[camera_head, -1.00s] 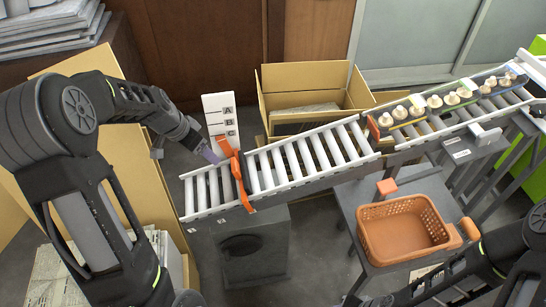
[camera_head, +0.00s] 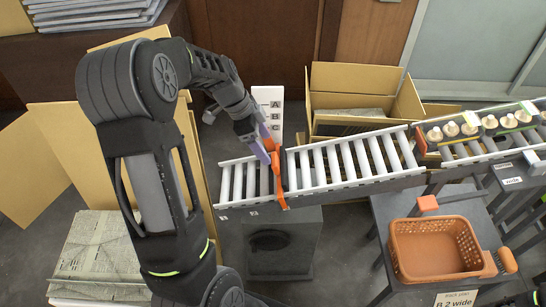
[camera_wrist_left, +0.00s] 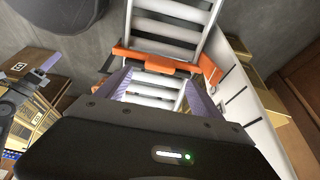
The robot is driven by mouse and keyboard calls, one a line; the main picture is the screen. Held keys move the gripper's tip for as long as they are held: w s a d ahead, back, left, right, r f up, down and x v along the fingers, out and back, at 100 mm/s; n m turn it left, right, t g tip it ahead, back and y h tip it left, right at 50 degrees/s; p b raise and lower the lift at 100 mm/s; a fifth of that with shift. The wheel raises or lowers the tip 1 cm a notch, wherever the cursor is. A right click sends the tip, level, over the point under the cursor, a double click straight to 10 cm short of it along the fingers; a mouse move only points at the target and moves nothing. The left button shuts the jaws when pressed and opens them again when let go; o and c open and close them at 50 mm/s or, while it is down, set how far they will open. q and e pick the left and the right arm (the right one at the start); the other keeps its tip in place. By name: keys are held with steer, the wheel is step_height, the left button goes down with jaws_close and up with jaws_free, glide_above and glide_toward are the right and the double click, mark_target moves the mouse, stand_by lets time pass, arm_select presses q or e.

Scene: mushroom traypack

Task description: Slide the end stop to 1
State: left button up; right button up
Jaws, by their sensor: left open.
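The orange end stop (camera_head: 278,178) spans the roller conveyor (camera_head: 350,184) near its left end. It shows in the wrist view as an orange bar (camera_wrist_left: 157,63) across the rollers. Small marks sit on the near rail, which look like 1 (camera_head: 224,217) at the left end and 2 (camera_head: 254,212) to its right. The stop stands right of both. My left gripper (camera_head: 266,148) is open at the stop's far upper part. In the wrist view its purple fingers (camera_wrist_left: 155,85) are apart with their tips close to the bar; contact is unclear.
A white board marked A, B, C (camera_head: 268,98) stands behind the stop. A cardboard box (camera_head: 400,105) is behind the conveyor. Mushrooms on a tray (camera_head: 470,128) sit upstream at right. An orange basket (camera_head: 395,262) is on a grey table. Rollers left of the stop are clear.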

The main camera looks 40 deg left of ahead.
mark_target(274, 159)
arm_select(q)
steer(key=x, duration=0.6)
steer(key=shift+w+d+f, duration=0.1)
steer(key=shift+d+f, duration=0.05)
steer(key=shift+f, duration=0.2)
steer(key=shift+c, duration=0.5)
jaws_close()
